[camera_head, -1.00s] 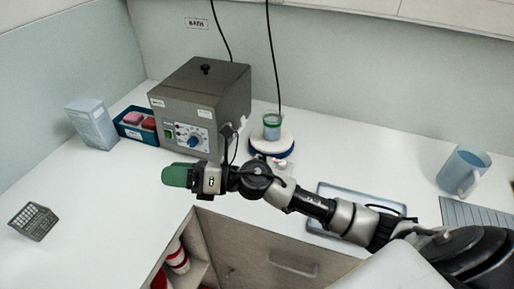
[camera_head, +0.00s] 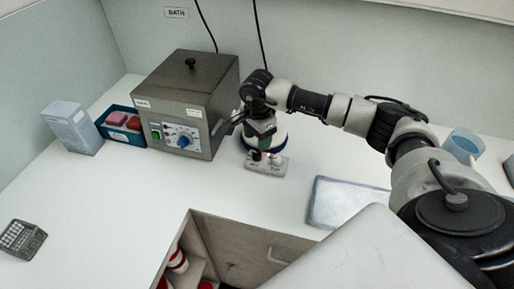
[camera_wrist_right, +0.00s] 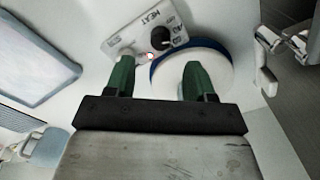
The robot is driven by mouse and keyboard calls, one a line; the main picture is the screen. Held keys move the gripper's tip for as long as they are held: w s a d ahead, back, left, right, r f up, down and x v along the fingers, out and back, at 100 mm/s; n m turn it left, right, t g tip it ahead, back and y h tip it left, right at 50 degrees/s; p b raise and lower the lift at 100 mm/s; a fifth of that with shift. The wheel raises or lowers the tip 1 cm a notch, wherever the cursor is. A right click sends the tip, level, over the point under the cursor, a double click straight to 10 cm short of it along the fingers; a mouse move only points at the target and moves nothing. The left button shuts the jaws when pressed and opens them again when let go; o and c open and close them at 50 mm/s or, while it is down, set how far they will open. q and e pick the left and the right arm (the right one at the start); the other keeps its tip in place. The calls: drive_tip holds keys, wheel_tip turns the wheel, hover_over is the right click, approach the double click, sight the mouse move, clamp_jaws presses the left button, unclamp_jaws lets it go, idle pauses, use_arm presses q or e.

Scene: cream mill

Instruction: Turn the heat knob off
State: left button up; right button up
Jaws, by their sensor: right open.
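The heat knob (camera_wrist_right: 157,39) is a dark round knob on a pale control panel (camera_wrist_right: 137,36) marked HEAT in the right wrist view. This panel (camera_head: 265,167) sits at the front of the round hot plate (camera_head: 280,142) in the head view. My right gripper (camera_head: 260,146) points down over the plate's front, close to the panel; it also shows in the right wrist view (camera_wrist_right: 159,66). Its green fingers are open with nothing between them. The knob lies just beyond the fingertips; I cannot tell if they touch the panel. My left gripper is not in view.
A grey bath box (camera_head: 188,100) with a blue dial stands left of the hot plate. A blue tray (camera_head: 130,137) and pale carton (camera_head: 72,127) stand farther left. A flat tray (camera_head: 342,203) lies at right; a jug (camera_head: 464,144) stands behind my arm.

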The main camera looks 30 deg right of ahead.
sight(257, 153)
drive_tip(key=shift+f+p, duration=0.6)
drive_tip(key=shift+f, duration=2.45)
drive_tip(key=shift+c, duration=0.4)
drive_tip(key=c, duration=0.8)
drive_tip(key=shift+w+f+n+b, duration=0.1)
drive_tip(key=shift+n+b, duration=0.2)
drive_tip(key=shift+b, duration=0.4)
drive_tip(key=shift+c, duration=0.2)
drive_tip(key=n+b, duration=0.5)
drive_tip(key=b, duration=0.2)
drive_tip(key=shift+f+n, duration=0.15)
drive_tip(key=shift+n, duration=0.15)
drive_tip(key=shift+r+n+b, duration=0.15)
drive_tip(key=shift+n+b, duration=0.75)
drive_tip(key=shift+n, duration=0.1)
drive_tip(key=shift+r+n+b, duration=0.1)
drive_tip(key=shift+n+b, duration=0.75)
drive_tip(key=shift+n, duration=0.15)
drive_tip(key=o, duration=0.9)
